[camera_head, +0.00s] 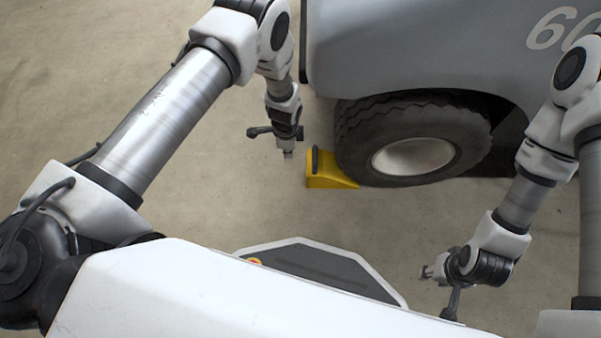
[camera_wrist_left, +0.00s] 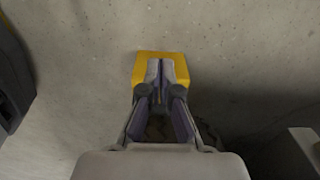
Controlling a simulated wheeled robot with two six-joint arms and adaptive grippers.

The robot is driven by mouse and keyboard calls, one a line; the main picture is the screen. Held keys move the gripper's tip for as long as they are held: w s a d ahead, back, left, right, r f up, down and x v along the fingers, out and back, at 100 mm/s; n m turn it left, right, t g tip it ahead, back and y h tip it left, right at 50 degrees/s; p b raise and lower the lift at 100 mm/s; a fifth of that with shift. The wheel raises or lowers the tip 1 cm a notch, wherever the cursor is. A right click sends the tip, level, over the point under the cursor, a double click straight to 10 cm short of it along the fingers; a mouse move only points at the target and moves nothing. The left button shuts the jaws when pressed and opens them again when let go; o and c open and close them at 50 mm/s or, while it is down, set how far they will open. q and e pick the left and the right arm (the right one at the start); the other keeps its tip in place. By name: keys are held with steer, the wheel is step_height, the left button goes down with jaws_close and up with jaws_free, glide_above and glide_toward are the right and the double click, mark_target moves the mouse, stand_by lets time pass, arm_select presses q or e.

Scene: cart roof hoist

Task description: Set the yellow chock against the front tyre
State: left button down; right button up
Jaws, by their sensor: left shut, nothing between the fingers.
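The yellow chock (camera_head: 325,178) sits on the floor at the left side of the front tyre (camera_head: 355,135). It has a dark handle, and its thin end points right, at the foot of the tyre. They look close together; I cannot tell whether they touch. My left gripper (camera_head: 288,154) is shut and empty, just left of the chock and pointing down. In the left wrist view, the closed fingertips (camera_wrist_left: 160,64) overlap the chock (camera_wrist_left: 141,67), hiding its middle. My right gripper (camera_head: 428,271) is low at the right, away from the chock; its fingers are too small to read.
The grey cart body (camera_head: 420,45) hangs over the tyre and fills the upper right. Bare concrete floor (camera_head: 240,205) lies open left of the chock and in front of the tyre. A dark curved object (camera_wrist_left: 12,75) edges the left wrist view.

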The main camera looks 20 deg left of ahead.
mark_target(322, 170)
arm_select(q)
steer(key=f+b, duration=0.2)
steer(key=f, duration=0.1)
steer(key=f+b, duration=0.2)
steer(key=f, duration=0.2)
steer(key=f+b, duration=0.2)
steer(key=f, duration=0.2)
steer(key=shift+w, duration=0.25)
steer(key=d, duration=0.1)
steer(key=d+b, duration=0.1)
steer(key=w+d, duration=0.1)
steer(key=shift+r+b, duration=0.35)
steer(key=shift+r, duration=0.05)
steer(key=shift+w+d+r, duration=0.1)
steer(key=shift+d+r, duration=0.1)
steer(key=shift+d, duration=0.25)
arm_select(e)
step_height(322, 170, down, 8)
steer(key=shift+w+f, duration=0.15)
steer(key=shift+w, duration=0.05)
